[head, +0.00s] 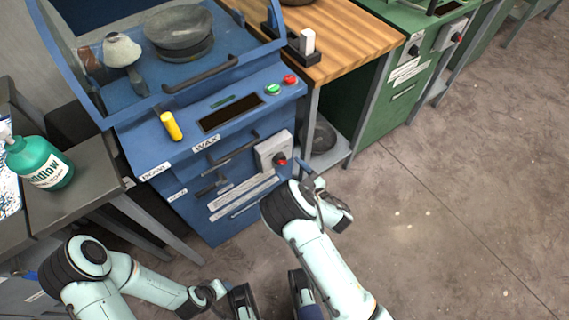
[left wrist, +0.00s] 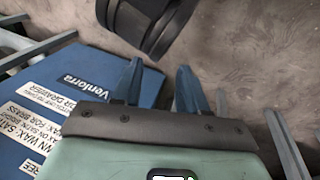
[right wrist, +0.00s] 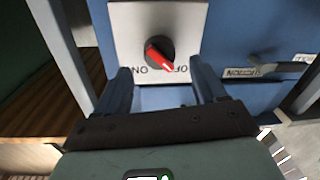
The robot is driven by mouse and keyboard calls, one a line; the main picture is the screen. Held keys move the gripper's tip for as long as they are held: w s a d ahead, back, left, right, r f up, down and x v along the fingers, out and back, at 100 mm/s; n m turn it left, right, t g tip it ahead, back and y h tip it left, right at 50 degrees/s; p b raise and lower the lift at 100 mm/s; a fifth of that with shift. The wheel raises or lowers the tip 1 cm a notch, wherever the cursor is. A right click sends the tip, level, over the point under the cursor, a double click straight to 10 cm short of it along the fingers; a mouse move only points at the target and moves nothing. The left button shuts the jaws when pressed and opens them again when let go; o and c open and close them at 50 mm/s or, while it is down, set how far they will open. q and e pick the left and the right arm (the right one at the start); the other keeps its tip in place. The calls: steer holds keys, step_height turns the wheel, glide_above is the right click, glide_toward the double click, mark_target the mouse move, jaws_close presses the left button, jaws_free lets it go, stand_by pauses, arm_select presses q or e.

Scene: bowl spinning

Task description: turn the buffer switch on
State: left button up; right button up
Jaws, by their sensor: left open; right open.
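The buffer switch (head: 270,150) is a pale plate with a round knob on the front of the blue machine (head: 225,165). In the right wrist view the switch plate (right wrist: 124,22) shows upside down, and its dark knob (right wrist: 160,52) has a red pointer aimed toward the OFF label, away from ON. My right gripper (right wrist: 161,72) is open, its two blue fingers apart on either side of the knob's line; contact cannot be seen. In the head view the right gripper (head: 306,172) is close beside the switch, partly hidden by its wrist. My left gripper (left wrist: 160,68) is open and empty over the floor.
A green bottle (head: 42,164) stands on the dark table (head: 85,190) at left. The machine top has red and green buttons (head: 281,85) and a yellow cylinder (head: 171,126). A wooden bench (head: 350,45) and a green machine (head: 372,110) stand right. The floor at right is clear.

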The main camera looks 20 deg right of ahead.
mark_target(284, 163)
steer(key=shift+x, duration=1.8)
arm_select(q)
steer(key=shift+w+a+f, duration=0.3)
steer(key=shift+w+f, duration=0.15)
steer(key=shift+w, duration=0.2)
arm_select(e)
steer(key=c, duration=1.1)
steer(key=shift+o, duration=0.2)
